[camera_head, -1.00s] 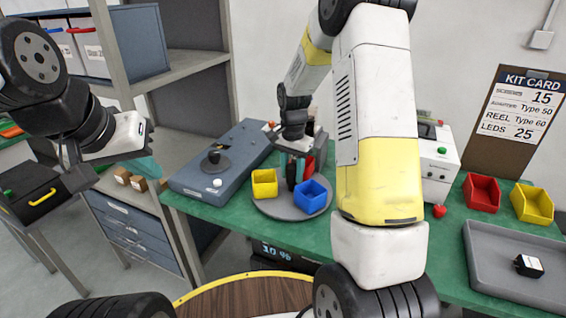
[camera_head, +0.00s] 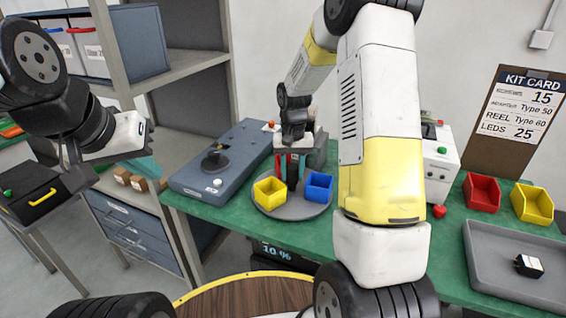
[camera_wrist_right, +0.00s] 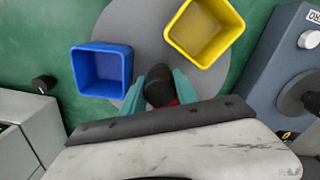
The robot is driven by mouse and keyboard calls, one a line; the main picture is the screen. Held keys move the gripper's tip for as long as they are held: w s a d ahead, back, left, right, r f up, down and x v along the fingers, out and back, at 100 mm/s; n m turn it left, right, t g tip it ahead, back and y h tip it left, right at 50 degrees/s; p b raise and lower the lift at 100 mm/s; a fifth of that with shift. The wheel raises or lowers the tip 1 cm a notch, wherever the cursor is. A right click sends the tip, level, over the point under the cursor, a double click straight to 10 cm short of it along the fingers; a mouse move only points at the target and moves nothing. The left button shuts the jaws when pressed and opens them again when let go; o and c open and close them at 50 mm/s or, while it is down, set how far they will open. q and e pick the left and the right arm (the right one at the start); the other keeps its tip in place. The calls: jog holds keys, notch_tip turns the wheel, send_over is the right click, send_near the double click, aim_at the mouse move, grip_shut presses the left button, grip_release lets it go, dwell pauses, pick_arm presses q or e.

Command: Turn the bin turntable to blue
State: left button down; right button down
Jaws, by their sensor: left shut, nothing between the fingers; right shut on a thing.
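The bin turntable is a round grey disc (camera_head: 290,212) on the green bench, and it also shows in the right wrist view (camera_wrist_right: 140,30). It carries a yellow bin (camera_head: 270,193) at front left and a blue bin (camera_head: 318,187) at right. A bit of a red bin (camera_head: 281,166) shows behind my right gripper, mostly hidden. My right gripper (camera_head: 293,178) points down over the disc's middle. Its teal fingers are shut on the black centre knob (camera_wrist_right: 158,86). My left gripper (camera_head: 146,167) is shut and empty, off the bench at left.
A blue-grey box with a black dial (camera_head: 215,161) stands left of the turntable. A white machine (camera_head: 440,165) is at right, partly behind my right arm. Red (camera_head: 482,192) and yellow (camera_head: 533,203) bins and a grey tray (camera_head: 500,275) lie further right.

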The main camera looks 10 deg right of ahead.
jog(key=n, duration=0.4)
jog(key=shift+n, duration=0.3)
jog(key=n, duration=0.3)
jog(key=shift+w+n, duration=0.1)
jog(key=shift+n, duration=0.3)
jog(key=n, duration=0.4)
jog(key=shift+r, duration=0.1)
jog(key=n, duration=0.4)
jog(key=shift+n, duration=0.3)
jog(key=c, duration=0.9)
grip_release()
